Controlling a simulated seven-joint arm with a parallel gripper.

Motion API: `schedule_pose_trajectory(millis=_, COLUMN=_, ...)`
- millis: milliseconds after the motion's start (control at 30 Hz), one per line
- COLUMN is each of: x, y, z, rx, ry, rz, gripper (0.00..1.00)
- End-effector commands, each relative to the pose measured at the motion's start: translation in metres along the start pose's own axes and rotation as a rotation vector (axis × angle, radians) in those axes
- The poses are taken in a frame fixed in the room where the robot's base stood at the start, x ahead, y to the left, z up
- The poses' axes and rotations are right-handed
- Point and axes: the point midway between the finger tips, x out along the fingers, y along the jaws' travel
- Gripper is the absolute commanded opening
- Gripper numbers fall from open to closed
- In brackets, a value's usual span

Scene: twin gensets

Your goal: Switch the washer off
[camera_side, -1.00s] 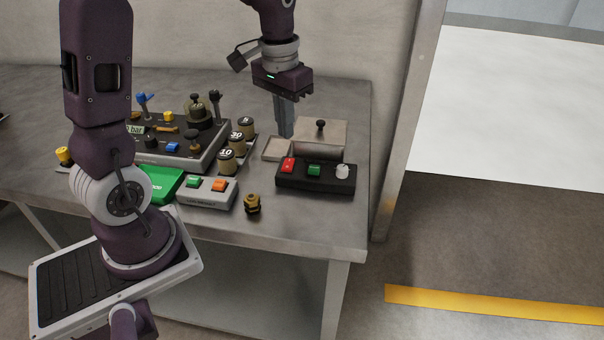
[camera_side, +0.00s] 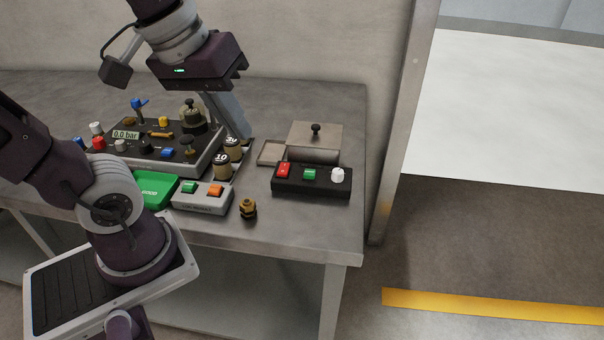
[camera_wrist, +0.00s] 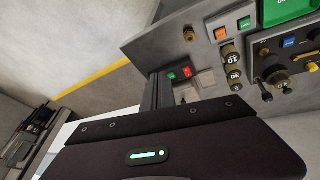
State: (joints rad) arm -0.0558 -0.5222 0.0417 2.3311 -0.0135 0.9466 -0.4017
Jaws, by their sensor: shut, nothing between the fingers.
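No label that I can read says washer. A black control box (camera_side: 312,188) on the right of the bench carries a red button (camera_side: 284,170), a green button (camera_side: 309,174) and a white knob (camera_side: 338,175). Its red button (camera_wrist: 187,72) and green button (camera_wrist: 172,77) show in the wrist view. Behind it stands a lidded metal box (camera_side: 316,136) with a black knob. A grey box (camera_side: 202,200) to the left has green and orange buttons. My gripper (camera_side: 244,134) is shut and empty, tilted, beside the brass weights, left of the lidded box.
A control panel (camera_side: 165,165) with levers, knobs and a "0.0 bar" display stands left of the gripper. Brass weights (camera_side: 222,166) stand at its right edge. The bench behind the lidded box is clear.

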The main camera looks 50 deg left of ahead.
Motion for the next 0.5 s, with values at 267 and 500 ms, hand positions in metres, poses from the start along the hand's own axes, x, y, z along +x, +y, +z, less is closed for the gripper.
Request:
schedule_pose_trajectory(millis=267, x=0.066, y=-0.023, z=-0.128, rx=-1.237, ry=-0.119, rz=-0.256, gripper=0.00)
schedule_pose_trajectory(millis=500, x=0.115, y=-0.053, z=-0.170, rx=-1.776, ry=-0.074, rz=-0.425, gripper=0.00)
